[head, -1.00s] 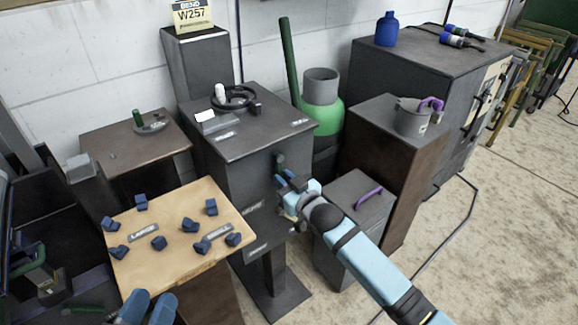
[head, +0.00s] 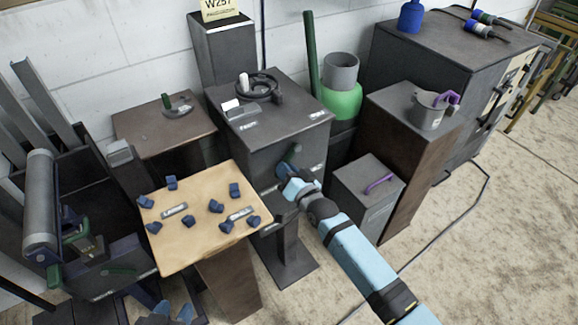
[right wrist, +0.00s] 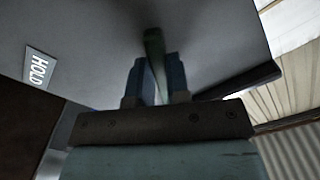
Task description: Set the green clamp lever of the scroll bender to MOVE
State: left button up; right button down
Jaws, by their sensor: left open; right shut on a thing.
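The scroll bender is a dark grey cabinet (head: 268,122) with a black ring-shaped former (head: 262,88) on top. Its green clamp lever (head: 295,150) is on the front face, mostly covered by my right gripper (head: 287,174). In the right wrist view the green lever (right wrist: 155,60) stands between the two blue fingers of my right gripper (right wrist: 158,72), which is shut on it. A HOLD label (right wrist: 39,69) is on the face left of the lever. My left gripper (head: 173,314) is open at the bottom edge, only its blue fingertips showing.
A wooden-topped stand (head: 200,242) with several blue blocks is left of the bender. A grey box with a purple handle (head: 379,183) and a pedestal with a grey pot (head: 428,112) are at right. A roller machine (head: 42,205) is far left. The floor at right is mostly clear.

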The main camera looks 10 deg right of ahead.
jog(key=shift+a, duration=0.1)
dwell(0.4)
jog(key=c, duration=1.1)
grip_release()
pick_arm(q)
jog(key=shift+s+a+r+p, duration=0.1)
jog(key=shift+a+r+p, duration=0.1)
jog(key=shift+p, duration=0.9)
pick_arm(e)
jog(key=v, duration=1.3)
jog(key=shift+s+r, duration=0.1)
jog(key=shift+s, duration=0.3)
